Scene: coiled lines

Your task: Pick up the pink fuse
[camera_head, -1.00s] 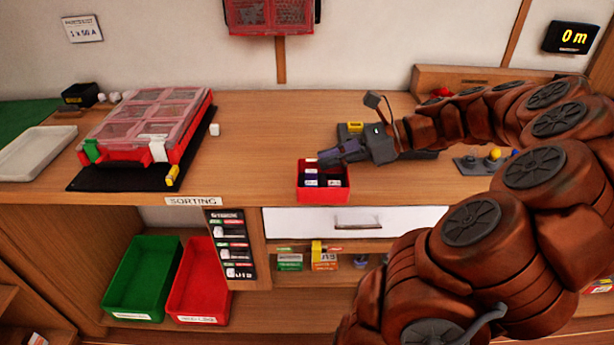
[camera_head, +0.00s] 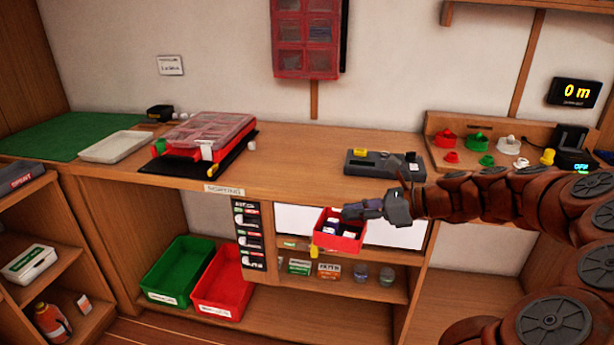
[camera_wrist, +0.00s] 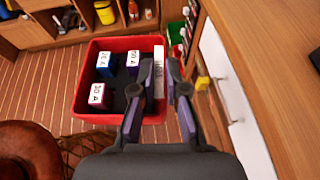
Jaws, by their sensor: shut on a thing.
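My gripper (camera_head: 348,211) is shut on the rim of a small red bin (camera_head: 338,242) and holds it in the air in front of the counter. In the wrist view my gripper's fingers (camera_wrist: 164,72) pinch the right wall of the red bin (camera_wrist: 92,118). Several fuses with white, marked tops lie inside on a dark floor. The one nearest the camera looks pinkish (camera_wrist: 97,97), likely the pink fuse. A blue fuse (camera_wrist: 104,67) and a purple fuse (camera_wrist: 132,62) lie beyond it. My fingers hide part of the bin.
The counter (camera_head: 300,150) edge and white drawer (camera_wrist: 225,85) are close behind the bin. A grey device (camera_head: 385,163) stands on the counter. A green bin (camera_head: 178,268) and a larger red bin (camera_head: 222,285) sit on the low shelf. Floor in front is clear.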

